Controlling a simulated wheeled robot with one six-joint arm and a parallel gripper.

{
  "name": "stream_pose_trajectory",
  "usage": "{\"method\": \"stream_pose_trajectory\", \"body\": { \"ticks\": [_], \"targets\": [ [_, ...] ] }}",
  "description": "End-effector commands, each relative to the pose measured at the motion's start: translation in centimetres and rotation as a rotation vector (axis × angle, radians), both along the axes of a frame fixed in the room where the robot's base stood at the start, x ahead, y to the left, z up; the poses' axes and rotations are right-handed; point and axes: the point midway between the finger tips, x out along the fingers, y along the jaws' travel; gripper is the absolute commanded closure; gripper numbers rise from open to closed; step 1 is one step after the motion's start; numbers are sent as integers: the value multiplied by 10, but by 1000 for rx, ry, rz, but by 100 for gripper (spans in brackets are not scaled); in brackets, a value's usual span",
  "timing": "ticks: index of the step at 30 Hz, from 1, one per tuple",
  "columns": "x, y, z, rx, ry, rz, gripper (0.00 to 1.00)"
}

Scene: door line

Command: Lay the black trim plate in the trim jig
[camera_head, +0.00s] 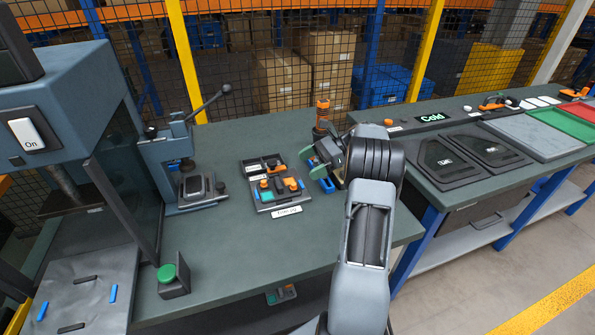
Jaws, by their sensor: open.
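My gripper (322,164) is open above the near bench, just right of the parts tray; its green-sided jaws are partly turned away and I see nothing held. The labelled parts tray (284,209) holds small orange, teal and black pieces in several compartments. A black piece there could be the trim plate, but it is too small to tell. I cannot identify the trim jig for certain. A small lever press (172,155) stands left of the tray, with a dark square fixture (196,187) at its base. Blue pieces (327,185) show below my gripper.
An orange-handled tool (322,115) stands behind my gripper. A large press (60,95) with an On switch and a green button box (173,277) stand left. Two black door-shaped panels (446,165) lie on the right bench. The near bench's front middle (265,250) is clear.

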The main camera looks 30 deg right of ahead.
Motion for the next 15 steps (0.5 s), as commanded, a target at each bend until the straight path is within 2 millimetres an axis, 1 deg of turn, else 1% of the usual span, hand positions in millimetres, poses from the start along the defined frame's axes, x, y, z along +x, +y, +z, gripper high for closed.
{"method": "stream_pose_trajectory", "body": {
  "ticks": [2, 4, 5, 7, 8, 11, 12, 14, 15],
  "targets": [
    [-1, -7, 2, -1, 0, -1, 9],
    [-2, -8, 5, -9, -3, 5, 9],
    [-2, -7, 7, -18, -5, 12, 9],
    [-3, 5, 13, -62, -21, 41, 9],
    [-4, 14, 16, -92, -33, 61, 9],
    [-13, 55, 28, -239, -95, 165, 9],
    [-20, 74, 32, -313, -132, 223, 9],
    [-35, 103, 36, -433, -199, 326, 9],
    [-48, 121, 38, -515, -252, 401, 9]
  ]
}}
